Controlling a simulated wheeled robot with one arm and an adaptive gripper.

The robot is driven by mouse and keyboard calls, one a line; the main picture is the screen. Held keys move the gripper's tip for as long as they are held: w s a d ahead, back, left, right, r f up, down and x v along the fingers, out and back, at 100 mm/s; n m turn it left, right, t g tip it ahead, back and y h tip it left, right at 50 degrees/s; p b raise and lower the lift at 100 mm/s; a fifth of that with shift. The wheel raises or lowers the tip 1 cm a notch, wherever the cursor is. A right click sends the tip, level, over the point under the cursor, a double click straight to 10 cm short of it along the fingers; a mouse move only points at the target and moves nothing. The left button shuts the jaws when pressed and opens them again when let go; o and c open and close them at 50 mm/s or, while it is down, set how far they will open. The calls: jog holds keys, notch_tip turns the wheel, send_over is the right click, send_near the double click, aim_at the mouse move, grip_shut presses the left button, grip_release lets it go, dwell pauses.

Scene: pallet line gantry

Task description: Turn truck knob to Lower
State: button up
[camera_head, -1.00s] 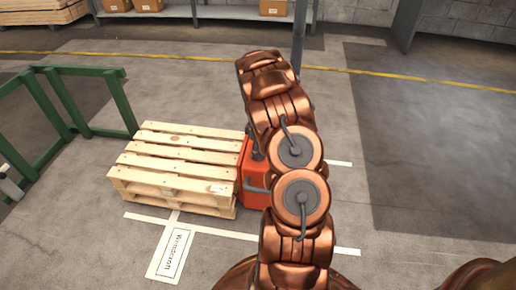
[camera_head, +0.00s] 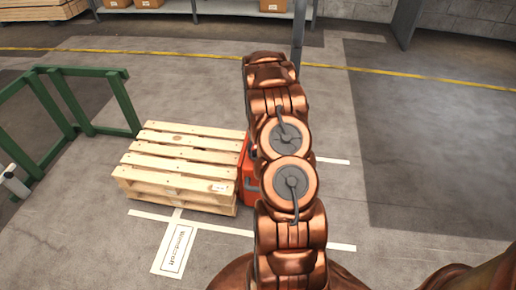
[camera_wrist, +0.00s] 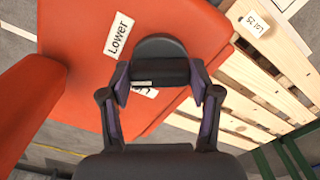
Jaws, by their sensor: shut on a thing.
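The orange pallet truck (camera_head: 247,188) stands at the right end of the pallets in the head view, mostly hidden behind my arm. In the wrist view its orange top (camera_wrist: 180,25) carries a dark knob (camera_wrist: 160,72) with a rounded end and a small white mark. A white "Lower" label (camera_wrist: 118,35) lies to the upper left of the knob. A second white label (camera_wrist: 146,92) is mostly covered by the knob, its text unreadable. My gripper (camera_wrist: 160,86) is shut on the knob, one finger at each side. The head view does not show my gripper.
A green rail (camera_head: 85,72) stands farther left. A shelf with cartons (camera_head: 148,3) is at the back. Open floor (camera_head: 420,150) lies on the right.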

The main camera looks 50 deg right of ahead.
jog(key=m+p, duration=0.1)
jog(key=m, duration=0.5)
jog(key=shift+m+p, duration=0.3)
jog(key=shift+p, duration=0.05)
dwell(0.4)
jog(key=o, duration=1.1)
jog(key=shift+o, duration=0.2)
jog(key=shift+r, duration=0.15)
notch_tip(320, 180, up, 12)
